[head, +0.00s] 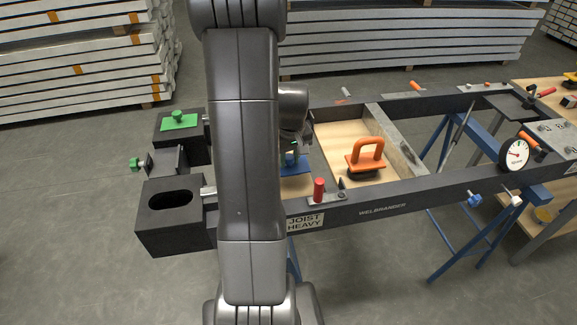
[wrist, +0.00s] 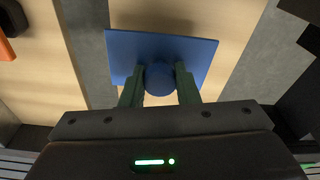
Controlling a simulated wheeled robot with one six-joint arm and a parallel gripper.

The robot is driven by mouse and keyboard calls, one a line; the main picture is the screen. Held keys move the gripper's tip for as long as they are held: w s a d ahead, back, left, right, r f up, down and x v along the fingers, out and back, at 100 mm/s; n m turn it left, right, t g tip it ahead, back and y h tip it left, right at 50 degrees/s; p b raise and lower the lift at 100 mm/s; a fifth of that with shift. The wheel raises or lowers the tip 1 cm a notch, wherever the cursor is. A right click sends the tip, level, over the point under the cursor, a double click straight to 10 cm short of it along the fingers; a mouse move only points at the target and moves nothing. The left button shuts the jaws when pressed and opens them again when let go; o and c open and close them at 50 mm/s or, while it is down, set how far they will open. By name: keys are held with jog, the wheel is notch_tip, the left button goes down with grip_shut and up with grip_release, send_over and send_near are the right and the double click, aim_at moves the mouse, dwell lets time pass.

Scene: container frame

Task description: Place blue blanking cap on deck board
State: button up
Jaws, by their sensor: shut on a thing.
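The blue blanking cap (wrist: 196,52) is a flat blue plate with a round knob. In the wrist view my gripper (wrist: 159,83) is shut on its knob. In the head view the blue cap (head: 293,164) shows just right of my arm, over the wooden deck board (head: 294,186). The deck board also shows in the wrist view (wrist: 240,80) around and beneath the cap. A shadow lies beside the plate; I cannot tell whether the plate touches the board. My arm hides much of this area in the head view.
An orange-handled tool (head: 367,158) stands on the neighbouring board. A red-handled clamp (head: 319,191) sits on the near dark rail. A green plate with a knob (head: 178,122) lies on a black block at left. A round gauge (head: 514,154) stands at right.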

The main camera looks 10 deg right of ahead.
aim_at(289, 165)
jog(key=shift+f, duration=1.55)
jog(key=shift+f, duration=0.1)
jog(key=o, duration=1)
jog(key=r, duration=0.4)
jog(key=s+r, duration=0.1)
jog(key=r, duration=0.3)
jog(key=r+p, duration=0.1)
jog(key=r, duration=0.3)
jog(key=shift+s+d+r, duration=0.1)
jog(key=shift+s, duration=0.1)
